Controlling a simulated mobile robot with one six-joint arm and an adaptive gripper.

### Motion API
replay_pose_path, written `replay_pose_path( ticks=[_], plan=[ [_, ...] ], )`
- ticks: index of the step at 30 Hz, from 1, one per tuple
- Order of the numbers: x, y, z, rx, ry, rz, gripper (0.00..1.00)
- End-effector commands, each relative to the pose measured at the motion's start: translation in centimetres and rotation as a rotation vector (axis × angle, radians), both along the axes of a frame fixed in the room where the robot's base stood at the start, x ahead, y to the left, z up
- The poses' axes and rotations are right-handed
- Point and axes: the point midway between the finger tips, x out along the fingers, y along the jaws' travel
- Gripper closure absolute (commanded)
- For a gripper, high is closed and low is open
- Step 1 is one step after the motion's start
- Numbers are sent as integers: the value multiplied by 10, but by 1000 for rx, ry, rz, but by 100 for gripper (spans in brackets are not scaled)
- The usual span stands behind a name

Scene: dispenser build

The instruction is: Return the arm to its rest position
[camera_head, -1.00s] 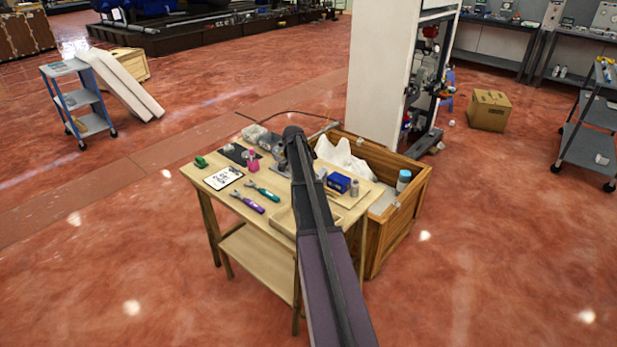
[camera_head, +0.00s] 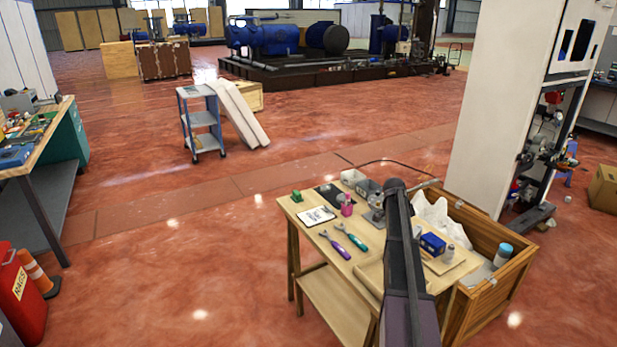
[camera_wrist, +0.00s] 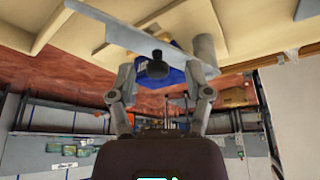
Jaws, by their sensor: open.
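My arm (camera_head: 403,255) reaches forward over the right part of a small wooden table (camera_head: 318,262), its rounded dark joint above the back edge. My gripper (camera_wrist: 163,82) shows in the wrist view with its two fingers apart. I see nothing held between them. A metal plate with a dark knob (camera_wrist: 157,68) and a blue box (camera_wrist: 174,76) appear beyond the fingers. In the head view the gripper's fingers cannot be made out, being behind or beside the arm.
A wooden crate (camera_head: 500,300) and a tall white cabinet (camera_head: 510,100) stand right.

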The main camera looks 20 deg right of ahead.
Motion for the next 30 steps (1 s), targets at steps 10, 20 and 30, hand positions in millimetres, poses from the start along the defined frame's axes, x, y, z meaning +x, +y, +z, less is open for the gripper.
replay_pose_path(
  ticks=[10, 20, 30],
  plan=[
    [-2, 33, 5, 26, 18, 91, 35],
    [-24, 174, 22, 147, 98, 546, 35],
    [-80, 329, 42, 272, 185, 1140, 35]
  ],
)
